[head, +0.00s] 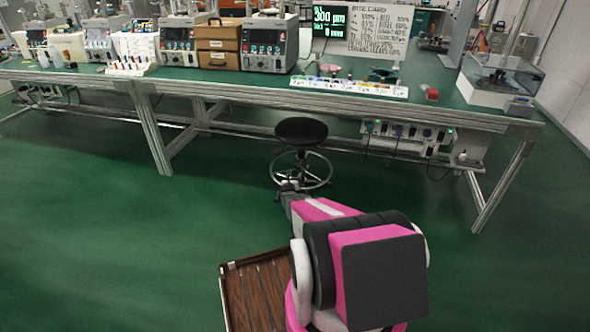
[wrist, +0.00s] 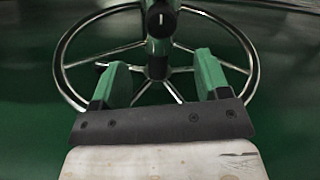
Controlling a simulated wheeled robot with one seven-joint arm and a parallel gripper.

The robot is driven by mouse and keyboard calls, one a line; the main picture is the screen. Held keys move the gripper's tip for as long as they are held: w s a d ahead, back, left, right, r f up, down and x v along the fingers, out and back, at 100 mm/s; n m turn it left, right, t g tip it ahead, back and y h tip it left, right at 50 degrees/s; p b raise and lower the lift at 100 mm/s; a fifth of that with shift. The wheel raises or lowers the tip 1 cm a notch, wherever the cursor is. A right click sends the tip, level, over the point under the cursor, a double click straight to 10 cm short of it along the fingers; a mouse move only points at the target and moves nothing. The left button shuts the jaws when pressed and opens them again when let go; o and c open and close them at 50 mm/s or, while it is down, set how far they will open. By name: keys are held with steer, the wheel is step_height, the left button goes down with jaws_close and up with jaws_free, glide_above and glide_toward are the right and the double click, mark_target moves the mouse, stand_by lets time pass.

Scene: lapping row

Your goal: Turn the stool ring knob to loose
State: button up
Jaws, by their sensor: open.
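A stool with a round black seat (head: 301,131) and a chrome foot ring (head: 318,170) stands in front of the long bench. In the wrist view the foot ring (wrist: 215,22) circles the stool's column. The knob lies above and between the fingertips. In the head view my gripper's fingers are too small to make out.
The green-topped bench (head: 210,84) runs behind the stool, with metal legs and a power strip (head: 408,137) below. Machines (head: 270,42) and a glass-covered box (head: 500,80) stand on it. The green floor around the stool is clear.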

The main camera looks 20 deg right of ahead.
mark_target(298, 168)
steer(key=x, duration=1)
steer(key=shift+d, duration=0.15)
steer(key=c, duration=0.9)
